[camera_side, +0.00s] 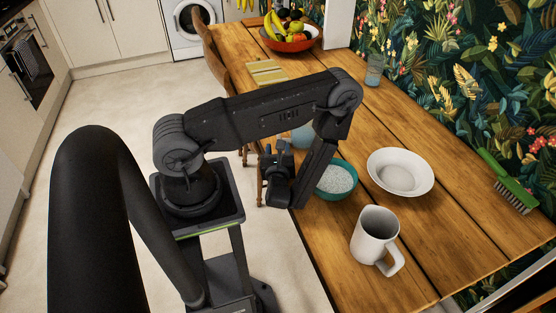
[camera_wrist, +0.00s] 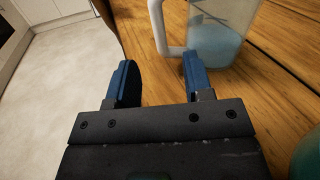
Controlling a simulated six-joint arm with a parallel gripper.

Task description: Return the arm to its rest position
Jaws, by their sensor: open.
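My gripper (camera_wrist: 160,82) is open, with its two blue fingers apart and nothing held between them in the wrist view. In the side view my gripper (camera_side: 276,152) is folded back near the table's left edge, beside the teal bowl. A clear jug with a white handle and pale blue contents (camera_wrist: 218,45) stands just beyond the right finger in the wrist view. In the side view the jug (camera_side: 302,138) is mostly hidden behind my arm.
The wooden table (camera_side: 447,215) holds a teal bowl of white grains (camera_side: 337,180), a white bowl (camera_side: 400,172), a white mug (camera_side: 375,235), a green brush (camera_side: 508,182), a glass (camera_side: 374,70) and a fruit bowl (camera_side: 291,40). A chair (camera_side: 213,58) stands at its left edge.

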